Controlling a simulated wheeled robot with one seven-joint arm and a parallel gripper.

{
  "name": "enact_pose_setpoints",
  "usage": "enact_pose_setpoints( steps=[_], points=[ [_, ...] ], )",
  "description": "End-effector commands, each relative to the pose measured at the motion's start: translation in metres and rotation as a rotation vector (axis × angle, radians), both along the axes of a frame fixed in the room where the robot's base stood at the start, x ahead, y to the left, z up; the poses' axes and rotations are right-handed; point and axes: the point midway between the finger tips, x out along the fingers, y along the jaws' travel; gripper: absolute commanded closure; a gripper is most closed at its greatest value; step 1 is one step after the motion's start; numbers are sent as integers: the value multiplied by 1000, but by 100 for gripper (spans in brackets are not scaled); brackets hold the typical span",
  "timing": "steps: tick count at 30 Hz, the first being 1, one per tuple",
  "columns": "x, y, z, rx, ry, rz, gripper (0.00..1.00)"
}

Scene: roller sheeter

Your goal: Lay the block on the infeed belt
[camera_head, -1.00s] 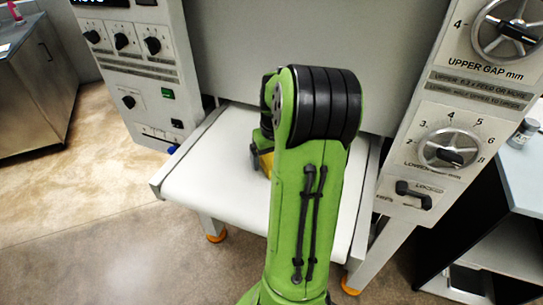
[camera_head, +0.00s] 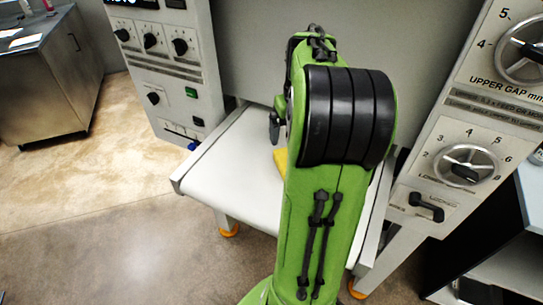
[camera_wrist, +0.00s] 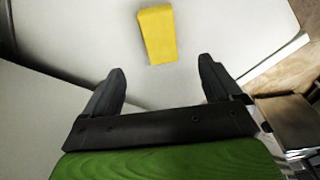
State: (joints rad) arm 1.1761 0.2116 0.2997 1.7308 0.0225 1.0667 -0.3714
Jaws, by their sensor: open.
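The yellow block (camera_wrist: 158,35) lies on the white infeed belt (camera_wrist: 225,40), ahead of my gripper's fingertips in the wrist view. In the head view only a yellow edge of the block (camera_head: 280,163) shows beside my arm, on the belt (camera_head: 235,165). My gripper (camera_wrist: 160,72) is open and empty, its two dark fingers spread apart and clear of the block. In the head view my arm hides most of the gripper and block; one dark finger (camera_head: 274,128) shows left of the arm.
A control panel with knobs (camera_head: 160,75) stands left of the belt. A panel with gap dials and a lever (camera_head: 465,165) stands right. A steel cabinet (camera_head: 45,75) is at the far left, with open floor (camera_head: 90,170) between.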

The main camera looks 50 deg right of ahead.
Motion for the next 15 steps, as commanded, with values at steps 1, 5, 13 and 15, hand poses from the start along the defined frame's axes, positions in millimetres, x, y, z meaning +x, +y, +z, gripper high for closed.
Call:
enact_pose_setpoints(
  steps=[1,5,13,15],
  points=[
    [0,0,0,0,0,0,8],
    [9,23,7,-23,0,38,8],
    [4,190,41,-153,-102,284,8],
    [-15,231,41,-161,-167,358,8]
  ],
)
